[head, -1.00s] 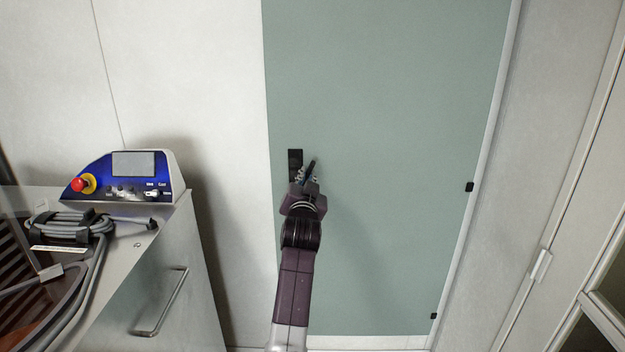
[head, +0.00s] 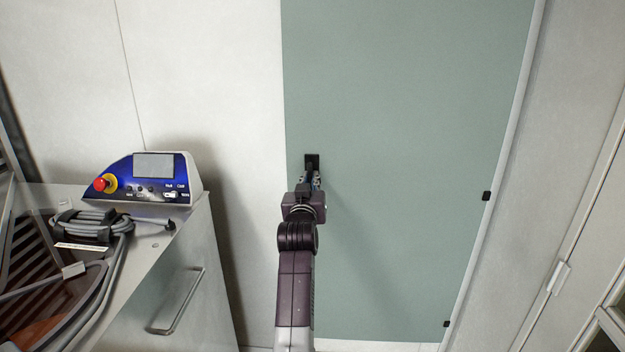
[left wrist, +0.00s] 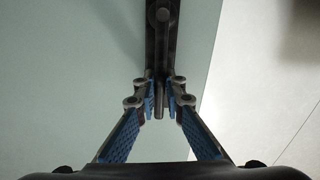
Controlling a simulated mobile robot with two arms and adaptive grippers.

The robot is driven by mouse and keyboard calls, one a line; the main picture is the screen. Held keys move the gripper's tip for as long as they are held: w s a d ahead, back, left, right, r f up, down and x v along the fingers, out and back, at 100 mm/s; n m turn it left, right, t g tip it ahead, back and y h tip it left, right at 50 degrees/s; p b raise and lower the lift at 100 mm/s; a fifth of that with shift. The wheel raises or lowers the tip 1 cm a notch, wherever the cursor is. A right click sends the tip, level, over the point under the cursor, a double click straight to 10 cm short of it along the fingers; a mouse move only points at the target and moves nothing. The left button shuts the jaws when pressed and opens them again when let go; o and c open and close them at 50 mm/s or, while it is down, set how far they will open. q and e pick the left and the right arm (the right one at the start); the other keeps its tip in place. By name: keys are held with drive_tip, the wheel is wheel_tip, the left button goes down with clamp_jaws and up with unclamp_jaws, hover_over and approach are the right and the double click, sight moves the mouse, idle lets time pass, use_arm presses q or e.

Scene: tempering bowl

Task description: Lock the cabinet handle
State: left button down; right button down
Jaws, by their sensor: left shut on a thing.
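The cabinet door (head: 400,130) is a flat grey-green panel, and it looks flush with the white wall beside it. Its black handle (head: 312,160) sits near the door's left edge. In the left wrist view the handle (left wrist: 162,38) is a dark upright bar whose lever lies in line with it. My left gripper (head: 310,181) is at the handle's lower part. In the left wrist view its blue-padded fingers (left wrist: 160,97) are closed on the lever's end from both sides. The gripper hides part of the lever in the head view. My right gripper is not in view.
A metal cart with a bar handle (head: 181,302) stands at the left. It carries a blue control box (head: 150,180) with a red button and coiled grey cables (head: 95,228). Black hinges (head: 487,196) line the door's right edge. The space before the door looks clear.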

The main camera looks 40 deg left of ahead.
sight(308, 139)
use_arm(q)
drive_tip(key=shift+s+a, duration=0.15)
drive_tip(key=shift+a, duration=0.1)
drive_tip(key=c, duration=2)
unclamp_jaws()
drive_tip(key=shift+s+a, duration=0.15)
drive_tip(key=shift+c, duration=0.2)
drive_tip(key=shift+a, duration=0.15)
drive_tip(key=shift+d, duration=0.2)
wheel_tip(308, 139, up, 10)
drive_tip(key=shift+f, duration=0.1)
